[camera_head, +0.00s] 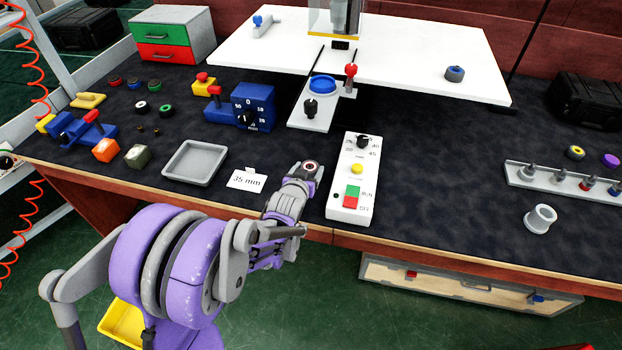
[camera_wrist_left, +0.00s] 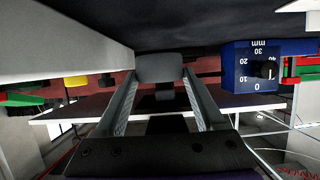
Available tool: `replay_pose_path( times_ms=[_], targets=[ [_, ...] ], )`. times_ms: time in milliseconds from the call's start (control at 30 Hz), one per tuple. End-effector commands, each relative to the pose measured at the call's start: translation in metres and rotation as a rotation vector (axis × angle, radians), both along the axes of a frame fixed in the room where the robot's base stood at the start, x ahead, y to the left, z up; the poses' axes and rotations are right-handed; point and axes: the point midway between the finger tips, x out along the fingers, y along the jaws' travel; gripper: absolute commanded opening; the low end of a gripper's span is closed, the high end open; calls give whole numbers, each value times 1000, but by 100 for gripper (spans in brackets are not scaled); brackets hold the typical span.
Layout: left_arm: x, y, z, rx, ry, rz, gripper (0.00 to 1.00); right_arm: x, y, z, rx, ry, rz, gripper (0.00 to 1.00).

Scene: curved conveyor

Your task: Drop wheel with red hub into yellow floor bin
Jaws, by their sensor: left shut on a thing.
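My left gripper (camera_head: 306,177) is over the front edge of the bench, left of the white control box. It is shut on a small dark wheel with a red hub (camera_head: 311,166), which shows at its fingertips. In the left wrist view the left gripper's fingers (camera_wrist_left: 158,85) close toward a grey block-like shape (camera_wrist_left: 158,68); I cannot make out the hub there. The yellow floor bin (camera_head: 122,322) stands on the green floor at the lower left, partly hidden behind my left arm. My right gripper is not in view.
The white control box (camera_head: 350,180) stands close right of the gripper. A grey tray (camera_head: 195,163) and a "35 mm" card (camera_head: 247,180) lie left. Several other wheels, including a green-hubbed one (camera_head: 166,111), lie farther back. Open floor lies before the bench.

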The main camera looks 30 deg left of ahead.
Motion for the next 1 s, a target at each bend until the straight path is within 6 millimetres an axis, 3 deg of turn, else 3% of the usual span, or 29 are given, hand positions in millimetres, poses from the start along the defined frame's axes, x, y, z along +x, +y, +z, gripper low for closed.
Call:
replay_pose_path(
  times_ms=[300, 667, 700, 833, 1000],
  targets=[
    [0, 0, -38, 1, 0, -1, 14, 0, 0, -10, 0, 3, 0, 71],
    [0, 0, -42, 0, 0, 0, 14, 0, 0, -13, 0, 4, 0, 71],
    [0, 0, -42, 0, 0, 0, 75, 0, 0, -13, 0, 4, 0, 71],
    [0, 0, -41, 0, 0, 0, 98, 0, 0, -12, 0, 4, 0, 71],
    [0, 0, -41, 0, 0, 0, 100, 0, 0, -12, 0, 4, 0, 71]
  ],
)
